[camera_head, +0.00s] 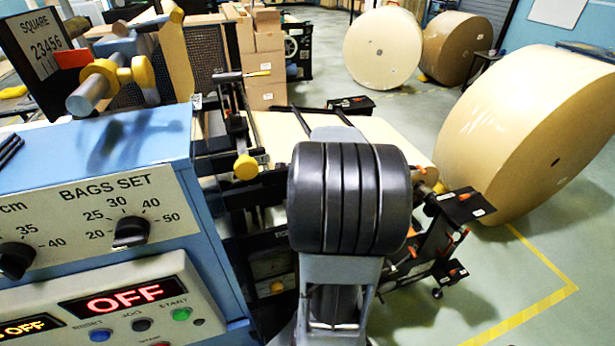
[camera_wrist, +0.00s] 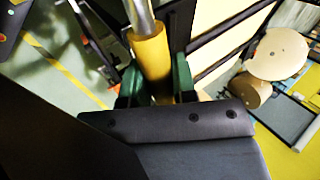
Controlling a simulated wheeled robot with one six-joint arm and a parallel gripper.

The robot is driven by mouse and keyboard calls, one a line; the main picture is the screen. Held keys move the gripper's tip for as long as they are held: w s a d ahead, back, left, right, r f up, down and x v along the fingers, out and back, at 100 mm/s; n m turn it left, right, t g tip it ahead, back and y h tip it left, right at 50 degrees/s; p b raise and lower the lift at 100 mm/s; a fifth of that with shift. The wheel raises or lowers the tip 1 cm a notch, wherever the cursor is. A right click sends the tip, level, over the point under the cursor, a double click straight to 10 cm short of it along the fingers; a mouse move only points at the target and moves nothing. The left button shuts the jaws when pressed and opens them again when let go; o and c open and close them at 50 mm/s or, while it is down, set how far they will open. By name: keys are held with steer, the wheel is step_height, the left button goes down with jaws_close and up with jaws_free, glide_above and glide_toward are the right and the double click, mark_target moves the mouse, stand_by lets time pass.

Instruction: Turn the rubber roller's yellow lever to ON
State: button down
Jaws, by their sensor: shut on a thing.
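In the wrist view a yellow lever grip (camera_wrist: 149,52) on a bare metal rod stands between the green-padded fingers of my gripper (camera_wrist: 157,84). The fingers touch it on both sides, and the rod runs up out of the frame. In the head view my own dark arm joint hides the gripper and the held lever. The rubber roller itself cannot be made out clearly, and no ON mark by the lever is readable.
A blue control cabinet (camera_head: 80,160) stands close at left, with a red OFF display (camera_head: 122,299). A yellow knob (camera_head: 246,167) is on the machine frame. Large kraft rolls (camera_head: 530,130) stand at right and behind. Open floor with yellow lines lies at lower right.

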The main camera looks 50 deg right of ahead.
steer(key=shift+d+r, duration=0.1)
steer(key=shift+r, duration=0.15)
steer(key=c, duration=1.3)
jaws_free()
steer(key=shift+w, duration=0.1)
steer(key=shift+c, duration=0.2)
steer(key=shift+o, duration=0.6)
steer(key=b+v, duration=0.2)
steer(key=v, duration=1.2)
steer(key=shift+f, duration=0.15)
